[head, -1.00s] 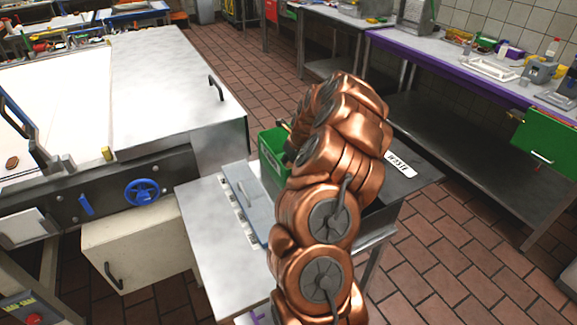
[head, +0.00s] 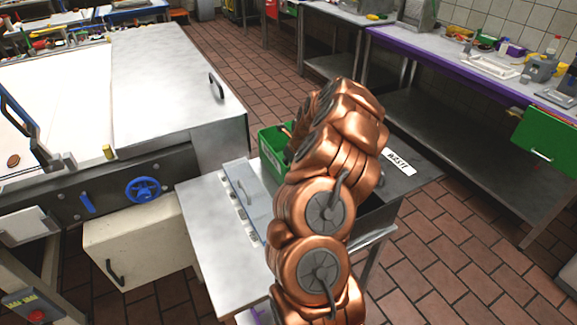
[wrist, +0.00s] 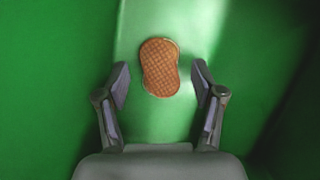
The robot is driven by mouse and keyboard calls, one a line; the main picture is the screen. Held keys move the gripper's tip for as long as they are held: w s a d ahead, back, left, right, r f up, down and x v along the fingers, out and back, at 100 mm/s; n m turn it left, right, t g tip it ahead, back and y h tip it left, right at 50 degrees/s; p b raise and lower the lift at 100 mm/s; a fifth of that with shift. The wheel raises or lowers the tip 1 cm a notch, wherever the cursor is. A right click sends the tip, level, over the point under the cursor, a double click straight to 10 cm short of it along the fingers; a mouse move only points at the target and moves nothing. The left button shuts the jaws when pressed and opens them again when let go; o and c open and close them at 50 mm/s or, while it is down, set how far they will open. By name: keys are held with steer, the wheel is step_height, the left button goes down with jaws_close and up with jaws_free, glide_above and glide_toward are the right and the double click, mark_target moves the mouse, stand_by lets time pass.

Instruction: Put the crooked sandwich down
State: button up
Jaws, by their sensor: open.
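The sandwich (wrist: 160,67) is a brown, waffle-patterned, peanut-shaped cookie in the wrist view. It lies against a green surface inside the green bin (head: 272,140). My gripper (wrist: 160,82) is open, with one finger on each side of the sandwich's lower part in the picture and a gap on both sides. I cannot tell how far the sandwich is from the fingers in depth. In the head view my copper arm hides the gripper and most of the bin's inside.
A dark bin with a WASTE label (head: 399,162) stands beside the green bin. A steel table (head: 205,215) with a grey-lidded box (head: 245,195) is to the left. A large machine with a blue handwheel (head: 142,189) stands further left. Another brown cookie (head: 13,160) lies on its white belt.

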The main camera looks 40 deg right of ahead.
steer(key=shift+r, duration=0.1)
steer(key=b+v, duration=0.3)
steer(key=v, duration=0.9)
steer(key=s+a+r+n+g+y, duration=0.1)
steer(key=a+r+n, duration=0.2)
steer(key=a+n, duration=0.65)
steer(key=a+r+n+g+y, duration=0.1)
steer(key=a+r+n, duration=0.25)
steer(key=a, duration=1.05)
steer(key=s+a+n+g, duration=0.3)
steer(key=s+a+n, duration=1.2)
steer(key=s, duration=0.1)
steer(key=s+a+f+n+g+h, duration=0.1)
steer(key=s+a+n, duration=0.1)
steer(key=s+n, duration=0.6)
steer(key=s, duration=0.4)
steer(key=shift+s+f+n+h, duration=0.15)
steer(key=shift+s+n+h, duration=0.15)
steer(key=shift+h, duration=0.1)
